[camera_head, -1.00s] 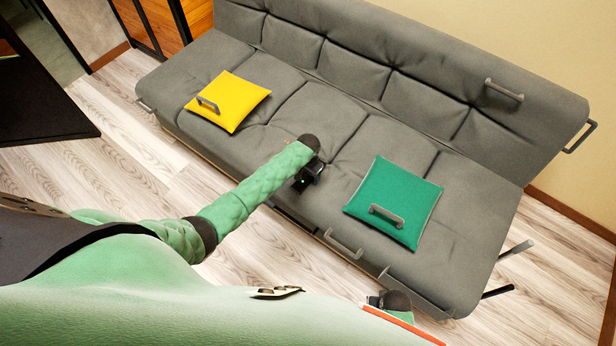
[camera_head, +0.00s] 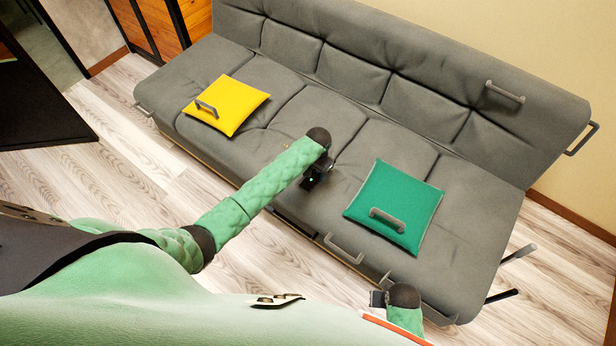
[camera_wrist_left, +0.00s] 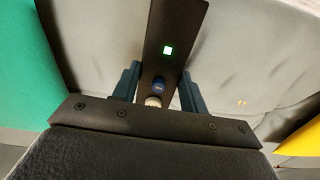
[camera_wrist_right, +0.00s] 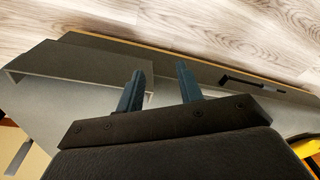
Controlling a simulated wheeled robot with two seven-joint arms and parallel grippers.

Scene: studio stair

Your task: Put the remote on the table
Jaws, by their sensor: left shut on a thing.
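My left gripper (camera_head: 318,172) is over the front seat edge of the sofa. In the left wrist view its fingers (camera_wrist_left: 159,76) are shut on a dark, flat, long remote (camera_wrist_left: 173,25) with a green light and a blue and a pale round button. The remote also shows in the head view as a small dark piece with a green light (camera_head: 312,179). My right gripper (camera_head: 380,298) is low at the sofa's front right. In the right wrist view its fingers (camera_wrist_right: 160,70) are apart with nothing between them. I cannot make out a table for sure.
The grey sofa (camera_head: 300,110) bears a yellow cushion (camera_head: 235,105) and a green cushion (camera_head: 400,195), both with grey handles. More handles (camera_head: 505,92) stick out of the sofa. A large black flat-sided thing (camera_head: 40,110) stands at the left. Wooden floor (camera_head: 120,165) lies clear between it and the sofa.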

